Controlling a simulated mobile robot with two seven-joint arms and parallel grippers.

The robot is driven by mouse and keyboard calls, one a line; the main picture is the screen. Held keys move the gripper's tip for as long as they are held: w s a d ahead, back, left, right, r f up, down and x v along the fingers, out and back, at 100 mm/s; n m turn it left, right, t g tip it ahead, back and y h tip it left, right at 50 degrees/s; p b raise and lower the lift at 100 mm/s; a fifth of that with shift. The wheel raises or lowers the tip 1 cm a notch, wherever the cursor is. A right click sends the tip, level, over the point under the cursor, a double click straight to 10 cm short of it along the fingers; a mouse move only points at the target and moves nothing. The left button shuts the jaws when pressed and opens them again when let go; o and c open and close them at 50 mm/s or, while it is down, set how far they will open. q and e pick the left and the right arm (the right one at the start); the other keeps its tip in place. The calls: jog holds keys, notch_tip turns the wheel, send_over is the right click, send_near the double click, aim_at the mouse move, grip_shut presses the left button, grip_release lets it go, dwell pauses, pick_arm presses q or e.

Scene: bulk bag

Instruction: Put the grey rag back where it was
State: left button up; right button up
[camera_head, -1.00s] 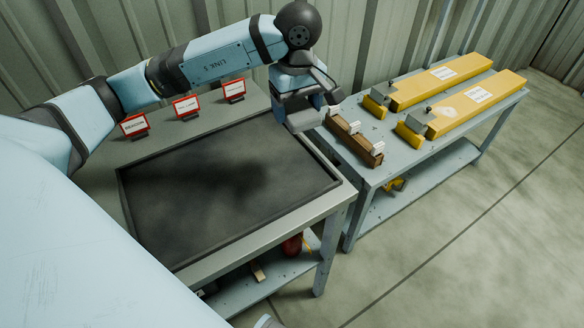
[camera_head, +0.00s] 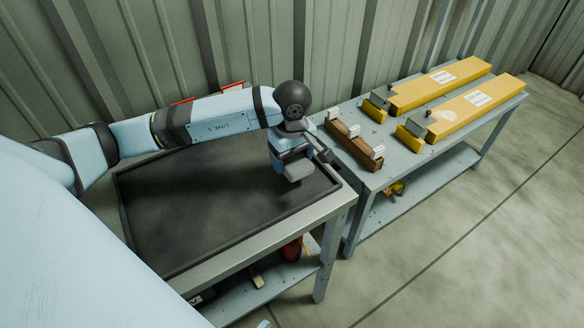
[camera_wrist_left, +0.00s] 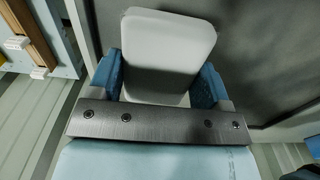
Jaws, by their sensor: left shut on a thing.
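The grey rag (camera_wrist_left: 165,45) shows as a pale grey, rounded, slab-like shape between the blue fingers of my left gripper (camera_wrist_left: 160,88). In the head view the gripper (camera_head: 291,164) hangs above the right part of the dark tray (camera_head: 190,222), with the pale rag (camera_head: 299,172) at its lower end. The gripper is shut on the rag. The rag appears to be above the tray floor, but the exact gap cannot be told. The tray lies on the near table and its visible floor is bare. My right gripper is not in view.
My left arm hides most of the red-framed signs (camera_head: 232,86) behind the tray. A second table to the right holds a wooden rack (camera_head: 352,148) with white tags and two long yellow boxes (camera_head: 478,105). A red object (camera_head: 291,250) sits on the lower shelf.

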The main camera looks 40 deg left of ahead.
aim_at(292, 169)
pick_arm(q)
notch_tip(292, 169, down, 4)
jog(key=shift+r, duration=0.15)
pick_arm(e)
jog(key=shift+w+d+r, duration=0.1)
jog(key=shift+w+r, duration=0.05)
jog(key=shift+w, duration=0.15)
pick_arm(q)
jog(key=shift+f, duration=0.2)
jog(key=shift+f+b, duration=0.2)
jog(key=shift+b, duration=0.1)
jog(key=o, duration=0.8)
jog(key=shift+r, duration=0.1)
jog(key=shift+r, duration=0.15)
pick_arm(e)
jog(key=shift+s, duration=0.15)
